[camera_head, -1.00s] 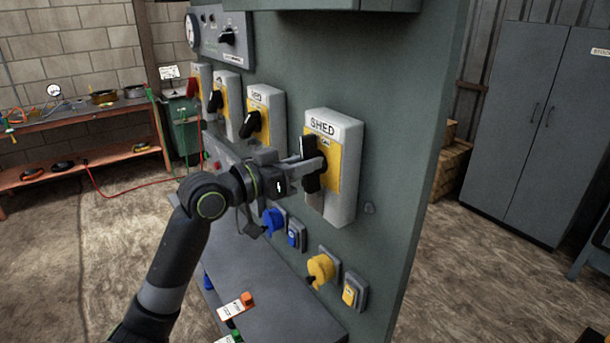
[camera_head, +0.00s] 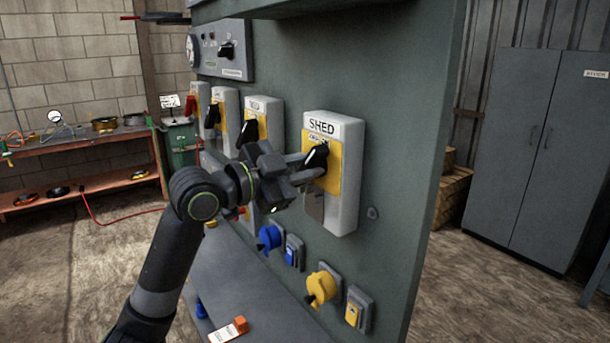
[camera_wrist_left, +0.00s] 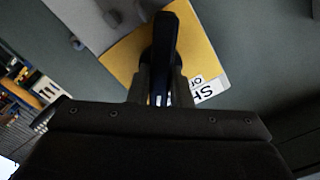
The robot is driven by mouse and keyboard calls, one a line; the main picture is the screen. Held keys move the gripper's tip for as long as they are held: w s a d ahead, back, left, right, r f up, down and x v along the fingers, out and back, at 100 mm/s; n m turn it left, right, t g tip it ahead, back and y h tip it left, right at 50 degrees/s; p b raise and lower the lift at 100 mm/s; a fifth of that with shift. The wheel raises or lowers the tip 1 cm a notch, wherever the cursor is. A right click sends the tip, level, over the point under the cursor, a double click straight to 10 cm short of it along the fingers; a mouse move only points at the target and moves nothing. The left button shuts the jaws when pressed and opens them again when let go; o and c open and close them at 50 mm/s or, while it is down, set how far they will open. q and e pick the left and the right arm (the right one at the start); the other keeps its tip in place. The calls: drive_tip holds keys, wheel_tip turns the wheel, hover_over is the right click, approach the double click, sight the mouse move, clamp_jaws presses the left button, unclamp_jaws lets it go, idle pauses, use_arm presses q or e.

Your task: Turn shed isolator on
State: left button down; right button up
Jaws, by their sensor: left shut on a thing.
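The SHED isolator (camera_head: 345,205) is a grey box with a yellow plate and a black rotary handle (camera_head: 317,157) on the green panel. The handle is tilted, its upper end leaning right in the head view. My left gripper (camera_head: 312,172) is shut on the handle. In the left wrist view the black handle (camera_wrist_left: 163,50) stands between the fingers (camera_wrist_left: 160,88), in front of the yellow plate (camera_wrist_left: 196,62). Part of the word SHED shows upside down there. My right gripper is not in view.
Several similar isolators (camera_head: 256,117) stand in a row to the left on the panel (camera_head: 400,130). Blue (camera_head: 269,237) and yellow (camera_head: 321,287) sockets sit below. A grey ledge (camera_head: 240,285) juts out under the arm. A cabinet (camera_head: 540,140) stands at right.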

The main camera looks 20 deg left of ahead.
use_arm(q)
drive_tip(key=shift+m+b, duration=0.3)
drive_tip(key=shift+m, duration=0.3)
drive_tip(key=c, duration=1.3)
unclamp_jaws()
drive_tip(key=shift+a+f, duration=0.1)
